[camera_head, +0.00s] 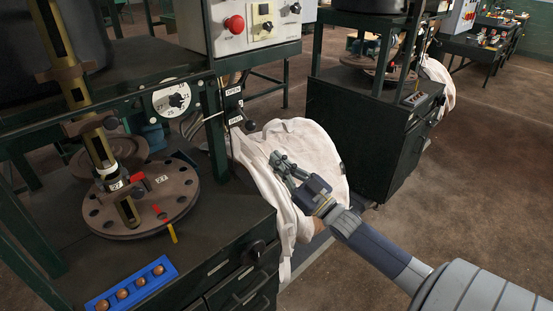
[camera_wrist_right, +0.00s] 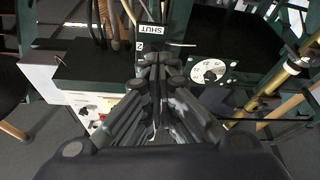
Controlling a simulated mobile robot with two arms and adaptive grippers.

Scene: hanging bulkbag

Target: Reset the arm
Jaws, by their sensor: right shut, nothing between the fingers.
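My right arm comes in from the lower right in the head view. Its gripper (camera_head: 281,163) is shut and empty, in front of the white bulk bag (camera_head: 305,150) that hangs at the side of the dark green machine. I cannot tell whether the fingers touch the cloth. In the right wrist view the gripper (camera_wrist_right: 156,62) is seen from behind with its fingers together, close to a SHUT label (camera_wrist_right: 152,29). My left gripper is not in view.
The machine bench (camera_head: 60,250) at left carries a round perforated plate (camera_head: 110,215), a dial (camera_head: 172,98) and a blue tray (camera_head: 120,293). A control box (camera_head: 255,25) with a red button is above. A second machine (camera_head: 350,130) stands behind. Floor at right is clear.

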